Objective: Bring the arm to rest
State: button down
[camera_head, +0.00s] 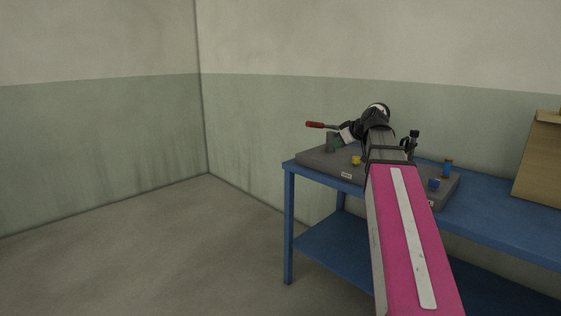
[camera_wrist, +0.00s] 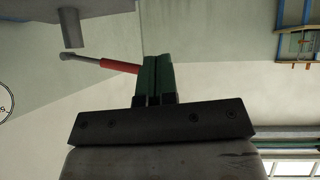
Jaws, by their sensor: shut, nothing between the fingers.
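My arm reaches away over the blue table (camera_head: 308,170) and bends to the left at its far end. My gripper (camera_head: 339,141) is above the left part of a dark grey board on the table. In the wrist view, the green fingers of my gripper (camera_wrist: 152,75) are together, with nothing between them. A red-handled lever (camera_head: 315,124) shows just left of the gripper. In the wrist view, the red handle (camera_wrist: 120,66) appears beside the fingers; whether it touches them I cannot tell.
The dark grey board (camera_head: 320,160) carries a small yellow piece (camera_head: 356,160), a blue piece (camera_head: 434,183) and a blue-and-brown piece (camera_head: 447,168). The floor (camera_head: 150,250) at left is clear.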

jog(key=s+f+m+g+h, duration=0.2)
jog(key=s+f, duration=0.4)
jog(key=f, duration=0.9)
jog(key=s+a+f+m+g+h, duration=0.1)
jog(key=s+f, duration=0.6)
jog(key=f, duration=0.8)
jog(key=s+a+f+m+g+h, duration=0.1)
jog(key=s+f+m+g+h, duration=0.2)
jog(key=f, duration=1.2)
jog(key=s+m+g, duration=0.2)
jog(key=s+m, duration=0.1)
jog(key=shift+s+a+h, duration=0.25)
jog(key=shift+s+h, duration=0.05)
dwell(0.4)
